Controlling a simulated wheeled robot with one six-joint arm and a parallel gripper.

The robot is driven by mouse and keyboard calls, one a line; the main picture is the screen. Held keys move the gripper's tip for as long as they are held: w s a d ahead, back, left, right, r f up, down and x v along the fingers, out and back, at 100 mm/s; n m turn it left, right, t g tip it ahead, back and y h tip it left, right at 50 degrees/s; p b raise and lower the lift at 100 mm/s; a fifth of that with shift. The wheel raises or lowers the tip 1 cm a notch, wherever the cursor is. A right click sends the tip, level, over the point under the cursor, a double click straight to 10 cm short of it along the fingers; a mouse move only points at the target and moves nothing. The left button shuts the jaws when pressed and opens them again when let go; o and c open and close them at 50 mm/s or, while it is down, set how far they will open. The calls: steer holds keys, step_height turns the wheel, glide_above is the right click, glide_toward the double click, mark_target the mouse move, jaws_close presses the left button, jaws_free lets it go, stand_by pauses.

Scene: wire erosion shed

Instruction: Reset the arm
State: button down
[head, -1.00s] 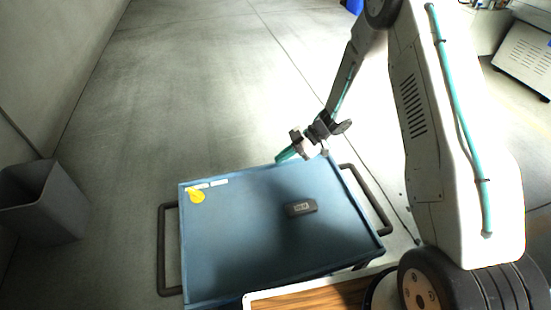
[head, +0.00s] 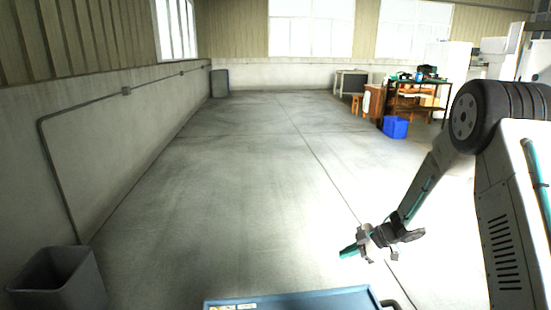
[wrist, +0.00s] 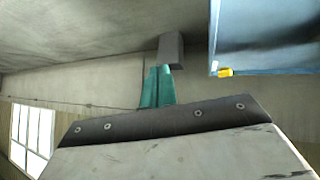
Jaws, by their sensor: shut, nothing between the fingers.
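My gripper (head: 350,251) shows at the lower right of the head view, with teal fingers pointing left above the floor, near the far edge of the blue cart. In the wrist view its teal fingers (wrist: 157,88) lie together, shut with nothing between them. My arm reaches in from the right side of the head view, bent at the elbow.
A blue cart (head: 290,300) shows only its far edge at the bottom; its corner with a yellow item (wrist: 225,72) appears in the wrist view. A grey bin (head: 60,282) stands at lower left. A blue box (head: 396,127) and workbench stand far right. The floor between is open.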

steer(key=w+d+r+m+t+h, duration=0.2)
steer(key=d+r+t+h, duration=0.1)
steer(key=r, duration=0.5)
steer(key=w+d+r+m+t+h, duration=0.2)
steer(key=d+r+m+t+h, duration=0.1)
steer(key=r, duration=0.5)
steer(key=s+d+r+m+h, duration=0.2)
steer(key=s+r+m+h, duration=0.15)
steer(key=r, duration=0.25)
steer(key=s+d+r+m+h, duration=0.2)
steer(key=s+d+r, duration=0.1)
steer(key=s+r, duration=0.2)
steer(key=s+r+m+g+h, duration=0.1)
steer(key=s+r+m+g, duration=0.15)
steer(key=s, duration=0.65)
steer(key=s+r+m+g+h, duration=0.1)
steer(key=s+m, duration=0.2)
steer(key=s, duration=0.5)
steer(key=s+a+f+g+y, duration=0.1)
steer(key=s+a, duration=0.3)
steer(key=s, duration=0.5)
steer(key=s+a+m+g+y, duration=0.1)
steer(key=s+a+g+y, duration=0.2)
steer(key=s, duration=0.7)
steer(key=shift+s+a+f, duration=0.15)
steer(key=shift+a+f, duration=0.2)
steer(key=shift+a, duration=0.6)
steer(key=shift+g+y, duration=0.25)
